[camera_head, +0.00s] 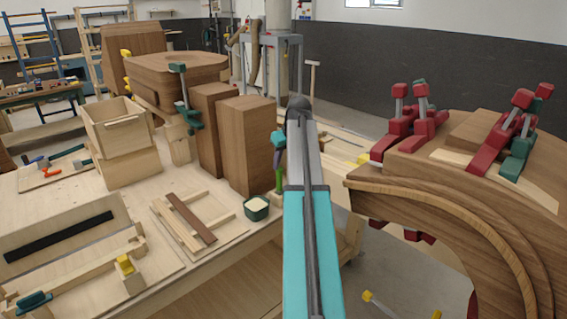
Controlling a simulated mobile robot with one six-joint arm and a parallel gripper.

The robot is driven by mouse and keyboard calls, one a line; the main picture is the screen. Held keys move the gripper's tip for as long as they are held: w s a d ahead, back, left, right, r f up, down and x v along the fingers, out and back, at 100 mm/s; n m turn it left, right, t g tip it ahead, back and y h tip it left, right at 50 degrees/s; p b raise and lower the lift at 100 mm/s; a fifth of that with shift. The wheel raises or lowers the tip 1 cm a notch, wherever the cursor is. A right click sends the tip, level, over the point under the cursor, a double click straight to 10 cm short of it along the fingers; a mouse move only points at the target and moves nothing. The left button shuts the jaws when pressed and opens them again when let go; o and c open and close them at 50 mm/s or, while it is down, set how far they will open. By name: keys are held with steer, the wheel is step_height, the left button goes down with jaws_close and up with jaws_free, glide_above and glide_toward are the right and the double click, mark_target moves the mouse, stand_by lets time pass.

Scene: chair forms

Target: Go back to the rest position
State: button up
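My arm, with a teal and grey link, rises from the bottom centre to a dark joint near the picture's middle top. Beyond that joint, small teal, purple and green parts hang down on its left side. My gripper (278,184) seems to be at their lower end, small and partly hidden by my arm. I cannot make out its fingers or whether it holds anything. Just left of and below it, a small dark green container (257,213) with pale contents stands near the workbench's (215,262) front edge.
Tall brown wooden blocks (247,145) stand behind the container. A wooden frame with a dark strip (191,218) lies to the left, near an open wooden box (118,125). A large curved wooden form (450,208) with red and green clamps (410,115) fills the right. Grey floor shows between bench and form.

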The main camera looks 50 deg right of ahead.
stand_by(0.3)
